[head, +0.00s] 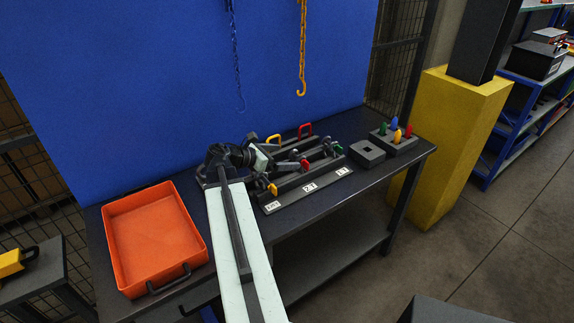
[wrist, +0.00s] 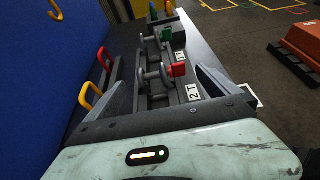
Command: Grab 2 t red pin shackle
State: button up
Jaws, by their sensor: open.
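The 2 t shackle (wrist: 153,77) is grey with a red pin (wrist: 178,70). It stands in a dark rack behind a label reading 2 t. In the head view its red pin (head: 305,164) shows in the middle of the rack, beside my gripper (head: 280,164). In the wrist view my gripper (wrist: 163,65) is open and empty, and the shackle shows between its two fingers, ahead of the palm. I cannot tell how far the fingertips are from it. A green-pinned shackle (wrist: 155,43) stands beyond it.
Yellow (head: 273,140) and red (head: 304,130) hoops stand behind the rack against a blue panel (head: 180,70). An orange tray (head: 119,268) sits on the left of the dark bench. A block with coloured pegs (head: 398,147) and a square-holed block (head: 367,154) stand at the right.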

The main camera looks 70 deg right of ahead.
aim_at(296, 156)
jog(key=b+x, duration=0.2)
jog(key=x, duration=0.4)
jog(key=shift+w+f, duration=0.1)
jog(key=shift+w, duration=0.05)
jog(key=shift+d, duration=0.25)
jog(key=b+x, duration=0.2)
jog(key=x, duration=0.3)
jog(key=shift+s+d, duration=0.1)
jog(key=shift+s, duration=0.25)
jog(key=c, duration=1.6)
notch_tip(296, 156, up, 10)
jog(key=p, duration=1)
